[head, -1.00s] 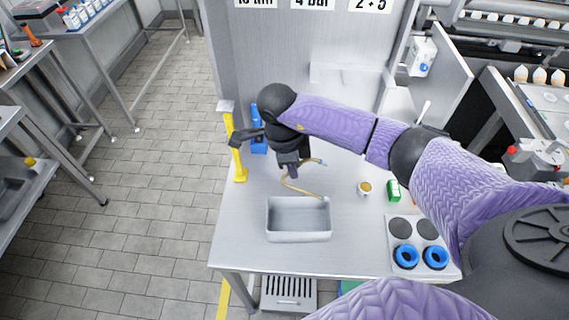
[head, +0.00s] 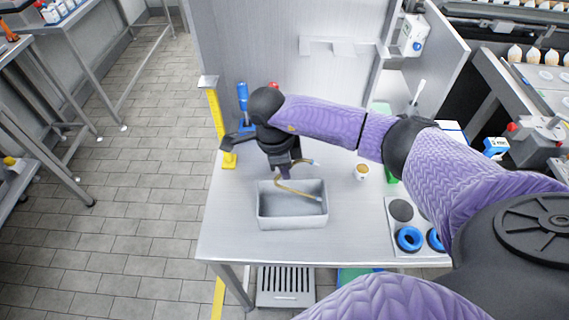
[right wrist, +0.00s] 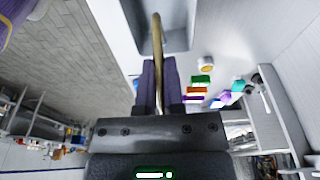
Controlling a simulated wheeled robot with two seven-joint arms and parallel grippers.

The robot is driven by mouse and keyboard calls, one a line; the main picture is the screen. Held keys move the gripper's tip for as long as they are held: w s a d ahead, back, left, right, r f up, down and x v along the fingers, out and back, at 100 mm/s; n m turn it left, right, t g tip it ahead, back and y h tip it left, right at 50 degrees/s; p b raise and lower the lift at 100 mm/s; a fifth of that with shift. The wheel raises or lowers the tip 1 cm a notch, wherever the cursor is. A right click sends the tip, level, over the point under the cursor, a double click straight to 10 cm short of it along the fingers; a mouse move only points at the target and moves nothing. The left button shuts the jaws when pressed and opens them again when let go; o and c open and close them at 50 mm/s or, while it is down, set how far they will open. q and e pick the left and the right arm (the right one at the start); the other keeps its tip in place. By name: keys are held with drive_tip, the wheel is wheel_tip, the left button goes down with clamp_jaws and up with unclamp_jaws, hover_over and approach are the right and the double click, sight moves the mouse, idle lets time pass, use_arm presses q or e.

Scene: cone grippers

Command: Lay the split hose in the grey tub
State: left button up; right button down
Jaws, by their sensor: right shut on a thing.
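In the right wrist view the hose (right wrist: 157,35) runs up between the shut fingers (right wrist: 159,72) and across the tub (right wrist: 145,50). The tub looks otherwise empty. My left gripper is out of view.
A small cup (head: 361,172) stands right of the tub, and a plate with blue rings (head: 409,238) lies at the table's right front. A yellow post (head: 217,130) and a blue bottle-like thing (head: 243,100) stand at the back left. The front left tabletop is clear.

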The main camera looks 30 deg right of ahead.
wheel_tip(320, 180, down, 2)
drive_tip(key=shift+f+b, duration=0.2)
drive_tip(key=shift+b, duration=0.4)
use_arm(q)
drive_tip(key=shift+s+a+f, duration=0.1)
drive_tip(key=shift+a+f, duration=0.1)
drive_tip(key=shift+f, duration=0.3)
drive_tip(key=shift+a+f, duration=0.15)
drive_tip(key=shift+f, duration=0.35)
use_arm(e)
drive_tip(key=shift+r, duration=0.1)
drive_tip(key=c, duration=0.7)
unclamp_jaws()
drive_tip(key=o, duration=0.5)
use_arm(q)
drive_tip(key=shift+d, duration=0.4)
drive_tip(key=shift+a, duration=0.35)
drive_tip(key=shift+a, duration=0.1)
